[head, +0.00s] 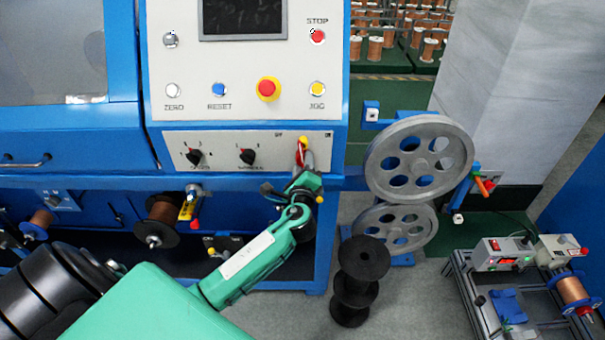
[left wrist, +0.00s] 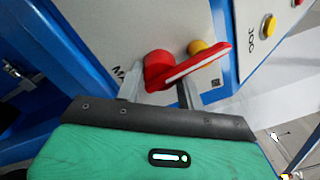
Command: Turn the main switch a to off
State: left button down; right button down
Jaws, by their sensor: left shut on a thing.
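The main switch (head: 301,150) is a red handle with a yellow part on the right end of the lower light panel (head: 220,151). In the left wrist view the red handle (left wrist: 190,66) sticks out from the panel and slants up to the right, with a yellow part (left wrist: 199,47) behind it. My left gripper (head: 305,165) is at the switch, its fingers on both sides of the handle (left wrist: 160,92), shut on it. The gripper partly hides the switch in the head view. My right gripper is not in view.
Two black rotary knobs (head: 247,156) are left of the switch on the same panel. A red emergency button (head: 267,88) and other buttons are above. Grey pulleys (head: 418,157) stand to the right. Black spools (head: 358,282) stand on the floor below.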

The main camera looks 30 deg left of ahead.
pick_arm(q)
jog(key=n+b, duration=0.6)
jog(key=n, duration=0.3)
jog(key=shift+f+y+b, duration=0.15)
jog(key=shift+y+b, duration=0.15)
jog(key=shift+b, duration=0.05)
jog(key=shift+n, duration=0.4)
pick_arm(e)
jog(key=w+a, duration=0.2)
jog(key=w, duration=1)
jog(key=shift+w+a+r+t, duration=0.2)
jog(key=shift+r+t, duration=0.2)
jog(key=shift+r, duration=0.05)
pick_arm(q)
jog(key=c, duration=0.9)
grip_release()
